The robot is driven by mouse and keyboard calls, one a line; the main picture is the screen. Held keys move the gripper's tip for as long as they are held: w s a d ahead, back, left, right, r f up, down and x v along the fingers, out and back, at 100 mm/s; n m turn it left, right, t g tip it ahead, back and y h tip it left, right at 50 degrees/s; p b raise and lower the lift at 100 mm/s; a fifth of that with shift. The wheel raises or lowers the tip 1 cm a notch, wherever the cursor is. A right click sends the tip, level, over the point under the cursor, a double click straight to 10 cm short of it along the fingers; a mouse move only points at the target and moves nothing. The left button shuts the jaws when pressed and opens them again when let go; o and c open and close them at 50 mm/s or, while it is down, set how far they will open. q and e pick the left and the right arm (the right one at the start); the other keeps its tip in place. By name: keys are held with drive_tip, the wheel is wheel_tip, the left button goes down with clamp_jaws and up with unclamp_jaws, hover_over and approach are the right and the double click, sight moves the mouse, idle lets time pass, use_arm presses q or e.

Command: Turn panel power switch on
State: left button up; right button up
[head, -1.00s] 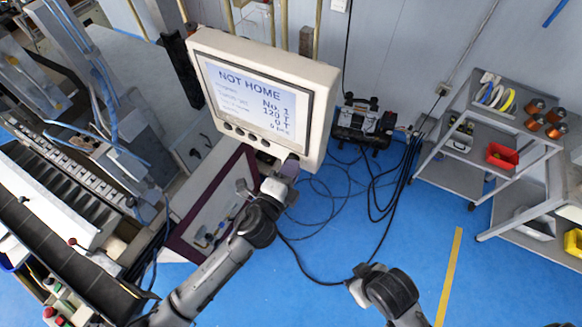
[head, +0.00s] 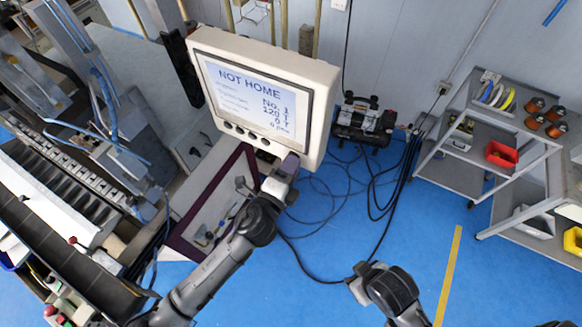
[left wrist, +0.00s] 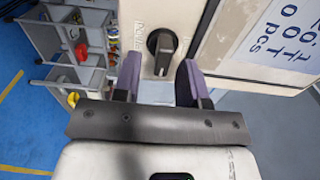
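The control panel (head: 322,85) is a cream box with a lit screen reading "NOT HOME", and dark buttons under the screen. The power switch (left wrist: 162,50) is a black rotary knob on the panel's cream face, beside a "Power" label; its grip looks roughly upright in the left wrist view. My left gripper (head: 289,167) is at the panel's lower right corner. In the left wrist view its two purple-grey fingers (left wrist: 160,80) are apart, one on each side of the knob, not closed on it. The head view hides the knob. My right gripper (head: 355,288) is low over the floor, its fingers unclear.
The winding machine (head: 60,190) fills the left side. A grey shelf cart (head: 460,165) with spools and bins stands at the right.

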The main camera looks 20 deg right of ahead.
use_arm(q)
drive_tip(key=b+v, duration=0.2)
drive_tip(key=v, duration=1.2)
drive_tip(key=shift+b, duration=0.3)
drive_tip(key=shift+d, duration=0.1)
